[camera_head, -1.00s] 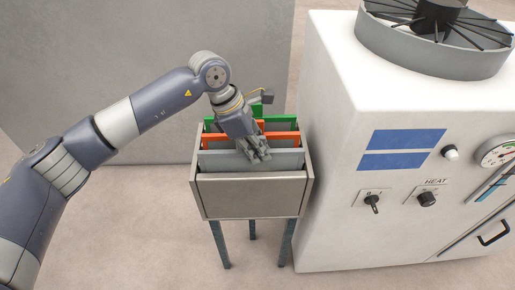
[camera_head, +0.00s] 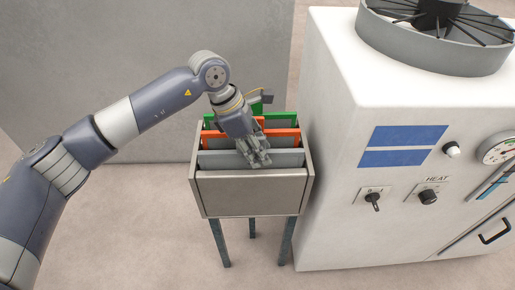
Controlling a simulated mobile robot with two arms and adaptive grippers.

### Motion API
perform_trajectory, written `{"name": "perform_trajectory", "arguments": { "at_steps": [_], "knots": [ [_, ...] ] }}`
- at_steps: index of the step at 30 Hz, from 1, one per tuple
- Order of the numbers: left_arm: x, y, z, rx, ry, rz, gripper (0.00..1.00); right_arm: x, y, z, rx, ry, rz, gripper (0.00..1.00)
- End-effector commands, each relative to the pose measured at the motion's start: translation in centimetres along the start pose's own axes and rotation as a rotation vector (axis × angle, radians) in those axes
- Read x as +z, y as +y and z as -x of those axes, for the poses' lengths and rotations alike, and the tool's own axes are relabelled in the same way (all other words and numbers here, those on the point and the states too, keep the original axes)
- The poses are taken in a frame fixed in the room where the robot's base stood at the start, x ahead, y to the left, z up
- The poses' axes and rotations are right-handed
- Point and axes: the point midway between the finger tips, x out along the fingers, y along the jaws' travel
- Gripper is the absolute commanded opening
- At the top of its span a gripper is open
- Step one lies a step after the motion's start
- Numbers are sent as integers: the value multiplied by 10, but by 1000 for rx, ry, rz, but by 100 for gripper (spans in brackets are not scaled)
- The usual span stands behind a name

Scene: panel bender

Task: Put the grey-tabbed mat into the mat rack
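The mat rack (camera_head: 250,196) is an open-topped grey metal box on thin legs, left of the white machine. A grey mat (camera_head: 212,158) stands in its front part, its lower portion hidden by the front wall. An orange mat (camera_head: 212,138) and a green mat (camera_head: 283,120) stand behind it. My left gripper (camera_head: 257,160) reaches down from the upper left, with its fingers at the top edge of the grey mat. The fingers overlap the mat, so I cannot tell if they are closed on it. No grey tab can be made out. My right gripper is not in view.
The white machine (camera_head: 330,160) stands close along the rack's right side, with knobs, a gauge and a round fan housing (camera_head: 435,35) on top. A grey wall panel (camera_head: 120,60) stands behind. The floor in front and at left is clear.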

Motion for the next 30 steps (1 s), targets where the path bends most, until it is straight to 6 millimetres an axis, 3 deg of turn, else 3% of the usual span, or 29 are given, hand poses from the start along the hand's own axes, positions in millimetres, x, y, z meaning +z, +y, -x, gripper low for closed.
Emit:
{"name": "perform_trajectory", "arguments": {
  "at_steps": [16,30],
  "knots": [
    [0,1,70,3,-2,0,33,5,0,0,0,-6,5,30],
    [0,0,80,1,-1,0,33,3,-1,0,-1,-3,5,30]
  ]
}}
